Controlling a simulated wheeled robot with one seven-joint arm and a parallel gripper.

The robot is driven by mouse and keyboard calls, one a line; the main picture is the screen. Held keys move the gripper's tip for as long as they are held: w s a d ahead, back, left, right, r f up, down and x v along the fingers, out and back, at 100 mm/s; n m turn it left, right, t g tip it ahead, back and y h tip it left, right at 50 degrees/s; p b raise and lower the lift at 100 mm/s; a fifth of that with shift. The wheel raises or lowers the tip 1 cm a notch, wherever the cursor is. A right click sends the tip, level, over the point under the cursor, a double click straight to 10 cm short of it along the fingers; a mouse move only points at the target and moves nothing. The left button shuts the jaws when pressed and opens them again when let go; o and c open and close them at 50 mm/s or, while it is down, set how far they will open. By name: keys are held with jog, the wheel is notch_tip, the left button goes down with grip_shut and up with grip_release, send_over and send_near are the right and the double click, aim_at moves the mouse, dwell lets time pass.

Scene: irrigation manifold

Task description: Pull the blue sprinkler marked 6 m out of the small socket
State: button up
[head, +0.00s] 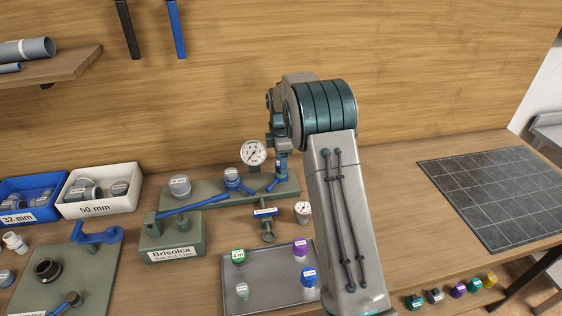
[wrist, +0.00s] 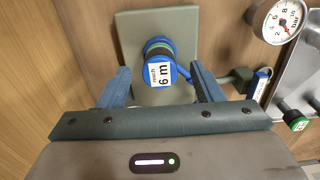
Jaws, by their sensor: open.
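The blue sprinkler marked 6 m (wrist: 161,74) stands on the grey-green manifold plate (wrist: 130,28), with a green ring behind its blue cap in the wrist view. The socket beneath it is hidden by the sprinkler. My gripper (wrist: 160,66) is open, with one finger on each side of the sprinkler and a visible gap on both sides. How far down the fingers reach along it I cannot tell. In the head view my gripper (head: 280,167) points down at the right end of the manifold (head: 208,190), and mostly covers the sprinkler there.
A blue lever (head: 270,187) sits close beside the sprinkler. A gauge (head: 303,208) and a labelled valve (head: 265,212) stand in front. A grey tray (head: 268,285) holds several sprinklers. Another gauge (head: 253,153) rises left of my gripper. A dark gridded mat (head: 500,190) lies clear at right.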

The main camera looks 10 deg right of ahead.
jog(key=shift+f, duration=0.95)
jog(key=c, duration=1.2)
jog(key=shift+o, duration=0.2)
jog(key=shift+r, duration=0.1)
jog(key=shift+r, duration=0.2)
jog(key=shift+r+p, duration=0.65)
jog(key=shift+r, duration=0.1)
jog(key=shift+r, duration=0.1)
jog(key=shift+r+p, duration=0.5)
jog(key=shift+r, duration=0.25)
